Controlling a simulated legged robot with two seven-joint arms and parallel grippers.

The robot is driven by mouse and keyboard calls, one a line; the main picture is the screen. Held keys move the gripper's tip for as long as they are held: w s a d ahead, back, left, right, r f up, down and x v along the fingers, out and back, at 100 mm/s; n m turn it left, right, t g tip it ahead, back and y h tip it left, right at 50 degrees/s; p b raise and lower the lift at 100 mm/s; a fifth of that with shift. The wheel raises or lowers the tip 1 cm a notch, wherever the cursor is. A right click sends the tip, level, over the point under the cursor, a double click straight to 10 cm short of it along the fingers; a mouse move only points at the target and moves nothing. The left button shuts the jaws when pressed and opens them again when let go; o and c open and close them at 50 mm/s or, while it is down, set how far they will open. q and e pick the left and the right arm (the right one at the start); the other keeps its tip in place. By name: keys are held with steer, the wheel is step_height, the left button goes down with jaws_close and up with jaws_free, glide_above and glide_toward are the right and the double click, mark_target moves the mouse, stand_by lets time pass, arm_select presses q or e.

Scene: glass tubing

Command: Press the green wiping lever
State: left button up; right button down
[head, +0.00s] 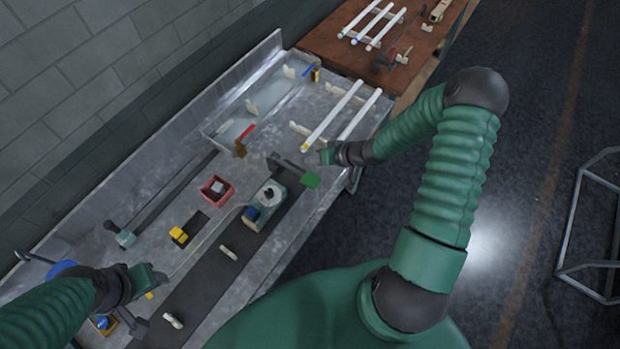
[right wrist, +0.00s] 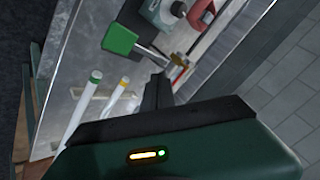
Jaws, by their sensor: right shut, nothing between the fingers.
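The green wiping lever shows as a flat green pad (head: 310,181) at the front edge of the metal bench, beside a dark bracket. In the right wrist view the green pad (right wrist: 120,38) sits on a metal rod, up and left of my fingers. My right gripper (head: 317,158) is shut and empty, close to the pad on its far side; a gap shows between them in the wrist view, where the dark fingers (right wrist: 157,92) point toward the rod. My left gripper (head: 160,277) is over the near left part of the bench; its jaws are too small to judge.
A grey-green device (head: 268,205) stands left of the pad. A red lever (head: 245,132) and a red box (head: 216,190) are farther left. A brown table (head: 345,58) adjoins the bench.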

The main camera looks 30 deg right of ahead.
steer(key=b, duration=0.7)
glide_above(316, 182)
steer(key=w, duration=0.1)
steer(key=f, duration=0.6)
steer(key=shift+a+f, duration=0.2)
steer(key=shift+f, duration=0.15)
steer(key=shift+f+b, duration=0.4)
steer(key=shift+f, duration=0.5)
steer(key=shift+f, duration=0.3)
steer(key=shift+s+f+b, duration=0.1)
steer(key=shift+f+b, duration=1.15)
steer(key=shift+f, duration=1.05)
stand_by(1.7)
stand_by(0.5)
